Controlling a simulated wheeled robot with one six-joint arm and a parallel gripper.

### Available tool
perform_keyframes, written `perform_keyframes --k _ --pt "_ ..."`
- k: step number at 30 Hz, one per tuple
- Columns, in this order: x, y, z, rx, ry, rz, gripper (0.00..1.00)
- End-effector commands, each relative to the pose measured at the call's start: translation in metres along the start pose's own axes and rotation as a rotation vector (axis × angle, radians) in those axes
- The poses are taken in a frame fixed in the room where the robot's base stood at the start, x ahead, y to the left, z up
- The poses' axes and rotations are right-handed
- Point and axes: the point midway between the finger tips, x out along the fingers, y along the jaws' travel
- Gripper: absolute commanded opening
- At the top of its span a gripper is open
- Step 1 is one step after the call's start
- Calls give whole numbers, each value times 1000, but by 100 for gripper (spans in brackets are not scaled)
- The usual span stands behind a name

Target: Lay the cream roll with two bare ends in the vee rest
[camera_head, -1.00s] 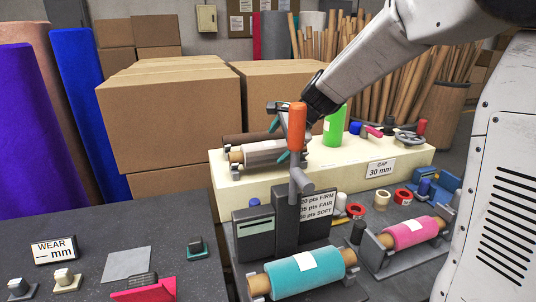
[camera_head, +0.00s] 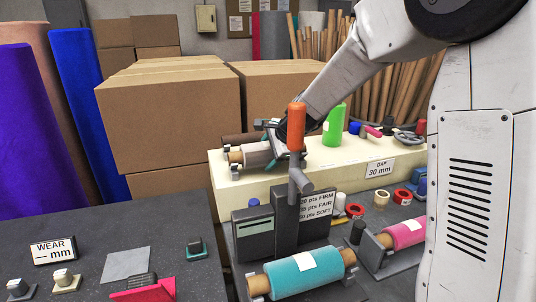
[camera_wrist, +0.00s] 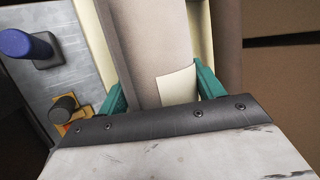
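The pale roll (camera_head: 257,154), greyish cream with a white label, lies in low grey supports on the cream block; its left wooden end shows bare, and its right end is hidden behind the orange-handled tool. My gripper (camera_head: 272,146) is down at this roll, partly hidden behind the tool. In the wrist view, its teal fingers (camera_wrist: 160,88) straddle the roll (camera_wrist: 150,40), one on each side, seemingly open around it; contact is not clear. The label (camera_wrist: 176,87) lies between the fingers. I cannot tell which support is the vee rest.
A dark brown roll (camera_head: 243,139) lies just behind. The orange-handled tool (camera_head: 297,127) stands in front. A green bottle (camera_head: 334,125) stands right on the block (camera_head: 345,165). A teal roll (camera_head: 303,273) and pink roll (camera_head: 405,234) lie in holders nearer. The dark left table (camera_head: 95,225) has free room.

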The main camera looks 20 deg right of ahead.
Motion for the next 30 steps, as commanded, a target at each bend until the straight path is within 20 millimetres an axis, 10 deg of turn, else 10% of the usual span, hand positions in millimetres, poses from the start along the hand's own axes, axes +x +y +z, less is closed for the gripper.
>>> perform_keyframes --k 3,30 --pt "0 0 0 0 0 0 30" --pt "-10 -7 3 -1 0 -2 30"
